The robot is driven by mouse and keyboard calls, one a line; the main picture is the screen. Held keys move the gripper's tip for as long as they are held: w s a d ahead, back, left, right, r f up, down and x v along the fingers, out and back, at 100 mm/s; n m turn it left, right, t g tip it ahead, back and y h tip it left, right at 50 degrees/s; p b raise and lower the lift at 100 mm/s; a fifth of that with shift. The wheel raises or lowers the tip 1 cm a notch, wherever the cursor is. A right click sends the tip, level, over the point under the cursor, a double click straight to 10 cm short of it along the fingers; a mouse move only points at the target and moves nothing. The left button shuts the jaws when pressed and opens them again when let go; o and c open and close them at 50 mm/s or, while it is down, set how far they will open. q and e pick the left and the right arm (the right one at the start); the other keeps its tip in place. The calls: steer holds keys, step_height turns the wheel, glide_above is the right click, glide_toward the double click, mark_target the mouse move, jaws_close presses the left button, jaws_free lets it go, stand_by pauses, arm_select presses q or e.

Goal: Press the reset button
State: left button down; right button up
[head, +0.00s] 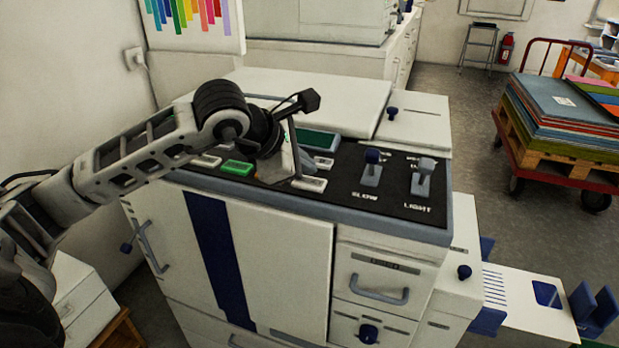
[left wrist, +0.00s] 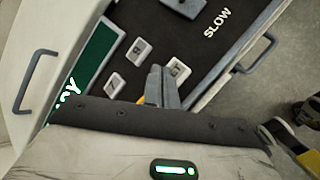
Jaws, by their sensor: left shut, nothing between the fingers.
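The machine's dark control panel (head: 335,190) carries several small buttons. A pale button (head: 310,183) sits at its front edge, left of the SLOW lever. In the left wrist view this button (left wrist: 179,70) shows a label partly hidden by my fingers; its visible end looks like a T. My left gripper (head: 297,172) is shut and empty, pointing down at the panel just beside that button. In the left wrist view the closed fingertips (left wrist: 158,72) overlap the button's left edge; I cannot tell whether they touch it.
Other pale buttons (left wrist: 138,50) (left wrist: 115,83) lie near the green display (head: 316,139). A green button (head: 238,167) is farther left. The SLOW lever (head: 371,170) and LIGHT lever (head: 422,177) stand up at right. A loaded cart (head: 560,110) stands at far right.

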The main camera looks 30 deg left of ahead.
mark_target(304, 184)
arm_select(q)
steer(key=shift+r+p, duration=1.6)
steer(key=shift+r, duration=0.95)
